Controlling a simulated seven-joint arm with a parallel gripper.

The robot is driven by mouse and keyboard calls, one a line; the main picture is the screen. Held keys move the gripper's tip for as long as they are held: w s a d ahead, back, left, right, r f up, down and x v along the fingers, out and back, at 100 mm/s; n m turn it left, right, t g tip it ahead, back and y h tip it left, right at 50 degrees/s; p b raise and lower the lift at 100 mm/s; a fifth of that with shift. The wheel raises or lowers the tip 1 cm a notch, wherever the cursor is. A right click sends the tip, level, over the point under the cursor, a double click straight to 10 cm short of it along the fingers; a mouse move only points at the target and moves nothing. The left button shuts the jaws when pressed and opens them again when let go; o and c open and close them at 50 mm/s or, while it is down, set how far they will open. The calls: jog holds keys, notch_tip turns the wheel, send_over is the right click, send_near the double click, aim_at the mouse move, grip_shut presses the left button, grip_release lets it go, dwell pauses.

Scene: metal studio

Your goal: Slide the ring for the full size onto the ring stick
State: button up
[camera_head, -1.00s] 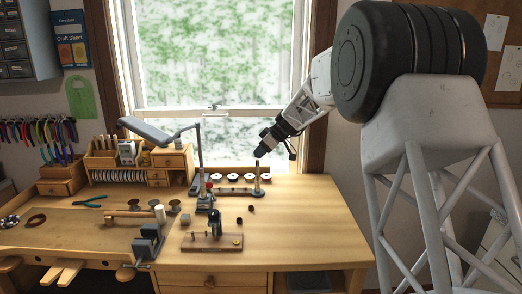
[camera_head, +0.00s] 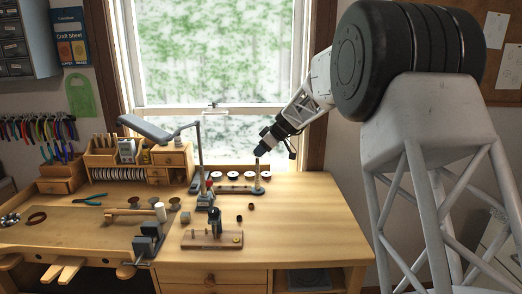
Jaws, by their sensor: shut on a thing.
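A slim upright ring stick (camera_head: 257,176) stands near the back of the bench, at the right end of a dark low base. My gripper (camera_head: 260,153) points down and left, with its tip just above the top of the stick. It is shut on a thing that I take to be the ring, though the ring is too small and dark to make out. I cannot tell whether it touches the stick. Two small dark rings (camera_head: 251,206) and (camera_head: 239,219) lie on the bench in front of the stick.
A wooden block with a dark post (camera_head: 215,238) stands in front. A lamp (camera_head: 199,160) rises left of the stick. Several dark discs (camera_head: 234,175) line the back. A vise (camera_head: 149,242) sits at the left. The right bench top (camera_head: 310,215) is clear.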

jog(key=shift+f, duration=1.45)
dwell(0.5)
jog(key=o, duration=0.9)
jog(key=shift+v, duration=3.95)
